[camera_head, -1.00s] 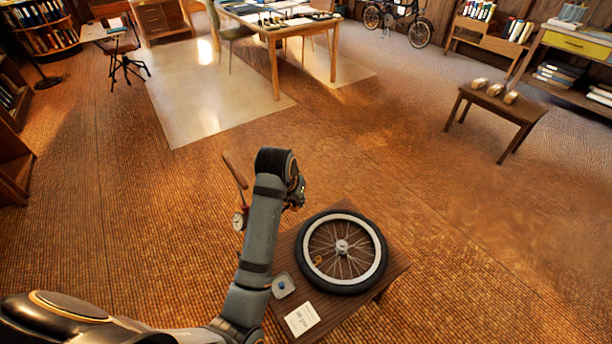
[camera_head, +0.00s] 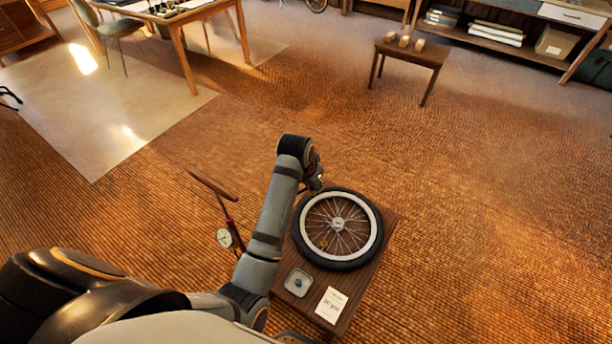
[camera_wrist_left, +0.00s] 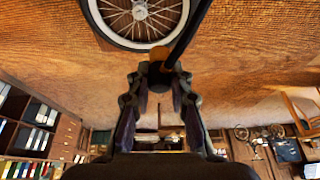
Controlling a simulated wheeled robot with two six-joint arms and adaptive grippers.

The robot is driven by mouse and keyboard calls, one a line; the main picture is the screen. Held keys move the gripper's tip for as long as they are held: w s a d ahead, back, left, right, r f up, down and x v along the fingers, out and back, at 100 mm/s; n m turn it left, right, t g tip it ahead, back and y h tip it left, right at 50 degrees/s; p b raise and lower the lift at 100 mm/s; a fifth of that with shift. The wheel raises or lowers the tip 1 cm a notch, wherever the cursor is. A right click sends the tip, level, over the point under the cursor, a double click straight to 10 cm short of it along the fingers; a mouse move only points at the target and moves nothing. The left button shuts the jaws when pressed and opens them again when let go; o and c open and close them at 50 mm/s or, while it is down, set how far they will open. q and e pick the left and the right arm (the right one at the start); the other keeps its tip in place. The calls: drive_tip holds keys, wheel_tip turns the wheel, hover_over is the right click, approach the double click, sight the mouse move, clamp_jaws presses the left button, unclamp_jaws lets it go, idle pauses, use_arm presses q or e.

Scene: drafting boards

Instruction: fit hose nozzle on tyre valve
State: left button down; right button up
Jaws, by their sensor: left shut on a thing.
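The wheel lies flat on a low wooden stand in the head view, with a black tyre (camera_head: 373,258), a white rim and spokes. A small yellowish thing (camera_head: 323,244) shows inside the rim, too small to tell whether it is the valve. My left gripper (camera_head: 316,183) is over the far left edge of the wheel. In the left wrist view its fingers (camera_wrist_left: 159,80) are shut on the end of a black hose (camera_wrist_left: 188,36), where an orange-brown piece shows. The nozzle's tip is hidden. The tyre also shows there (camera_wrist_left: 108,37), apart from the fingers. My right gripper is in no view.
A pump with a wooden handle (camera_head: 213,187) and a dial gauge (camera_head: 224,238) stands left of the stand (camera_head: 366,277). A small dish (camera_head: 292,292) holding a blue thing and a white card (camera_head: 331,305) lie on the stand's near end. Floor right of it is clear.

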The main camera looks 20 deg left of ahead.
use_arm(q)
drive_tip(key=d+f+m+h, duration=0.1)
drive_tip(key=d+f+m, duration=0.2)
drive_tip(key=f, duration=0.5)
drive_tip(key=m+g+h, duration=0.1)
drive_tip(key=m+h, duration=0.1)
drive_tip(key=m, duration=0.2)
hover_over(324, 242)
wheel_tip(324, 242, down, 11)
wheel_tip(324, 242, down, 6)
drive_tip(key=b, duration=0.8)
drive_tip(key=shift+f, duration=0.2)
drive_tip(key=shift+f+y+b, duration=0.3)
drive_tip(key=shift+f+b, duration=0.05)
drive_tip(key=shift+b, duration=0.05)
drive_tip(key=shift+r, duration=0.1)
drive_tip(key=shift+f+b, duration=0.45)
drive_tip(key=shift+f, duration=0.85)
drive_tip(key=c, duration=1.1)
unclamp_jaws()
drive_tip(key=shift+c, duration=0.2)
